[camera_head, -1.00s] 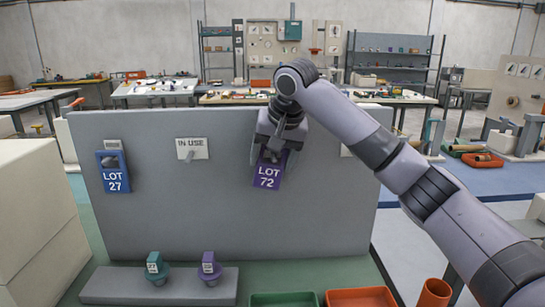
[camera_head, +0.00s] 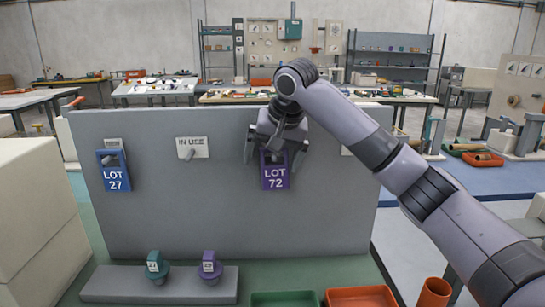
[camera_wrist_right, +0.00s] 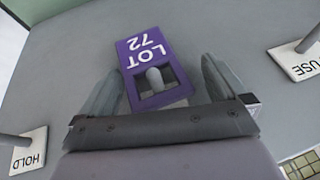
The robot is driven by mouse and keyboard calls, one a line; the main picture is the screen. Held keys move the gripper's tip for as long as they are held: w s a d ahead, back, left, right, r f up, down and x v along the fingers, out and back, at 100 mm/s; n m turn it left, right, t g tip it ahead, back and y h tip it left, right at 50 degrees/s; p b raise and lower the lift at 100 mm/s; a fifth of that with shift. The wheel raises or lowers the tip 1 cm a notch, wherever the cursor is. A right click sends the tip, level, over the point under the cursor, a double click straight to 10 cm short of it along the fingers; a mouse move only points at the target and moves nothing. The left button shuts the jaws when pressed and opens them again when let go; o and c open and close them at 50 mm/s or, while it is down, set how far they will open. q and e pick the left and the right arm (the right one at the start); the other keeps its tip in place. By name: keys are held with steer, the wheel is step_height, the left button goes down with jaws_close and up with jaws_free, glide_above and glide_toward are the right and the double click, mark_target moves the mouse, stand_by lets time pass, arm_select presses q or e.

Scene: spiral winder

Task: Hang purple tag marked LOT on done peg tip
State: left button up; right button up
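The purple tag marked LOT 72 (camera_head: 275,183) hangs upright against the grey board (camera_head: 215,225). In the right wrist view the purple tag (camera_wrist_right: 146,62) has a grey peg tip (camera_wrist_right: 154,77) showing in its window. My right gripper (camera_head: 275,160) is open, with one finger on each side of the tag and apart from it. The label of this peg is hidden behind the gripper. My left gripper is not in view.
A blue LOT 27 tag (camera_head: 115,172) hangs at the board's left. The IN USE peg (camera_head: 190,153) is bare. A HOLD label (camera_wrist_right: 27,152) shows in the wrist view. Teal (camera_head: 156,268) and purple (camera_head: 209,268) spools stand on a grey ledge below.

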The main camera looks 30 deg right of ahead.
steer(key=v, duration=0.7)
steer(key=shift+b, duration=0.35)
